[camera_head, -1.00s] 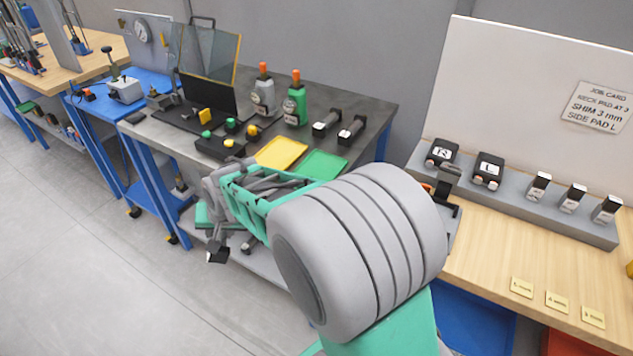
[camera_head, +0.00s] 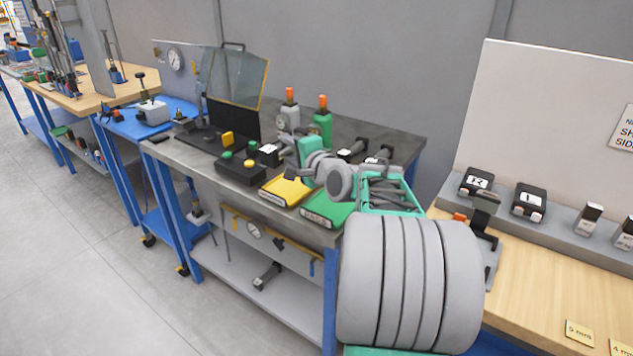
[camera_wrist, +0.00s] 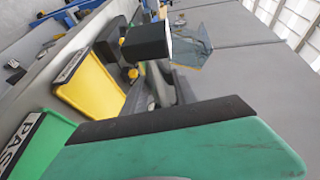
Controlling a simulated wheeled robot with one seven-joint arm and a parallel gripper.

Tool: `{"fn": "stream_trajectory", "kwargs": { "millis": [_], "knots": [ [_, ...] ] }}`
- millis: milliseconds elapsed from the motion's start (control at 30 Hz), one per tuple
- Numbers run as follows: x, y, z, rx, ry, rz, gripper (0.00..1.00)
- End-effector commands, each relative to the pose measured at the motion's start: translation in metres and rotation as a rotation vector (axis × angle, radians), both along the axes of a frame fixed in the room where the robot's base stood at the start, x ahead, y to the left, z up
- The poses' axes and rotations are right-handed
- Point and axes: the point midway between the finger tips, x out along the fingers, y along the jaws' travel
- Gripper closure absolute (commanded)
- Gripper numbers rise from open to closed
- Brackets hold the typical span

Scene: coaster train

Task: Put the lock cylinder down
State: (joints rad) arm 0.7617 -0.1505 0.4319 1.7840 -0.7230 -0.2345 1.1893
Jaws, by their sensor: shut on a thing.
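The lock cylinder, a dark block with a white face (camera_head: 270,153), is at the end of my gripper (camera_head: 288,157), above the dark bench top. In the wrist view the dark block (camera_wrist: 146,42) shows close up with its white end to the right, and my gripper (camera_wrist: 160,68) is shut on it. My arm covers part of the bench behind. The yellow tray (camera_head: 283,193) lies below and right of the held block. The green tray (camera_head: 318,212) lies beside it, partly behind my arm. Both also show in the wrist view, yellow (camera_wrist: 92,88) and green (camera_wrist: 45,140).
A black button box (camera_head: 238,170) with green and yellow buttons stands left of the trays. More black-and-white parts (camera_head: 352,150) lie at right. A clear shield (camera_head: 235,75) stands at the back left.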

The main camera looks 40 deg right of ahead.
Motion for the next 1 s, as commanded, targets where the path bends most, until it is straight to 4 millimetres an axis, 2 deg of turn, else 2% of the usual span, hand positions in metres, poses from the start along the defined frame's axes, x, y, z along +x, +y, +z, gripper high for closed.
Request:
{"fn": "stream_trajectory", "kwargs": {
  "millis": [100, 333, 500, 767, 1000],
  "knots": [
    [-0.017, -0.024, -0.007, -0.005, -0.007, -0.009, 1.0],
    [-0.051, -0.065, -0.031, -0.005, -0.006, -0.007, 1.0],
    [-0.066, -0.083, -0.065, -0.005, -0.003, -0.003, 1.0],
    [-0.076, -0.096, -0.084, -0.007, -0.005, -0.001, 1.0],
    [-0.079, -0.099, -0.117, -0.005, -0.005, 0.0, 1.0]
  ]
}}
